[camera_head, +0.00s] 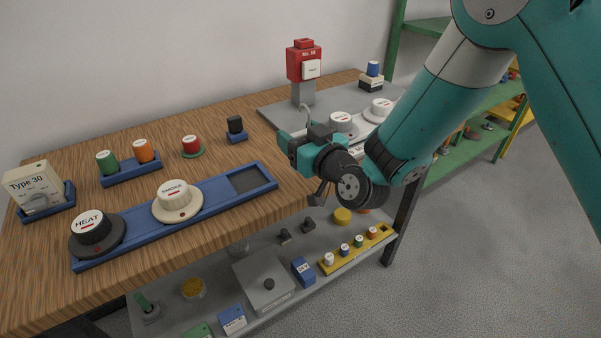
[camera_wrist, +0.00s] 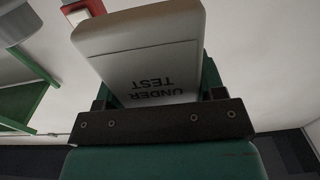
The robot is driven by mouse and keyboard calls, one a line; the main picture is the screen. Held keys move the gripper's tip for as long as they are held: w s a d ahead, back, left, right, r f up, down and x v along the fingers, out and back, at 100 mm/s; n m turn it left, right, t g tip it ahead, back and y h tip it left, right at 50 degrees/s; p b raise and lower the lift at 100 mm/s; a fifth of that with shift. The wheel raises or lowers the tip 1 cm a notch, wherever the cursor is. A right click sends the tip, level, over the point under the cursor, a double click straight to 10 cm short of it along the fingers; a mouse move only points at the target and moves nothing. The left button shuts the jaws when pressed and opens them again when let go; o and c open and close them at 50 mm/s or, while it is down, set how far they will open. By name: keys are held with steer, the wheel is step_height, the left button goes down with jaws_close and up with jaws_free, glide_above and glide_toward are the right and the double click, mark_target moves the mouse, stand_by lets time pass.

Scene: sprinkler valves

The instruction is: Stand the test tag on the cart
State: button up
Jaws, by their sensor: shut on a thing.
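The test tag (camera_wrist: 155,65) is a pale grey-white block with "UNDER TEST" in dark letters, upside down in the wrist view. My gripper (camera_wrist: 155,100) is shut on it, with green fingers at its sides. In the head view my gripper (camera_head: 297,142) is held above the right part of the wooden bench, in front of the grey plate; the tag cannot be made out clearly there. No thing is plainly recognizable as a cart. The wooden bench (camera_head: 75,160) has a grey lower shelf (camera_head: 210,285).
A red box (camera_head: 304,62) on a grey post stands behind my gripper. HEAT (camera_head: 90,228) and SMOKE (camera_head: 175,197) detectors sit in a blue tray (camera_head: 225,200). A green rack (camera_head: 470,140) stands at the right.

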step_height(320, 180, down, 5)
steer(key=b, duration=0.3)
steer(key=shift+f+b, duration=0.15)
steer(key=shift+b, duration=0.25)
steer(key=o, duration=1.3)
steer(key=shift+c, duration=0.2)
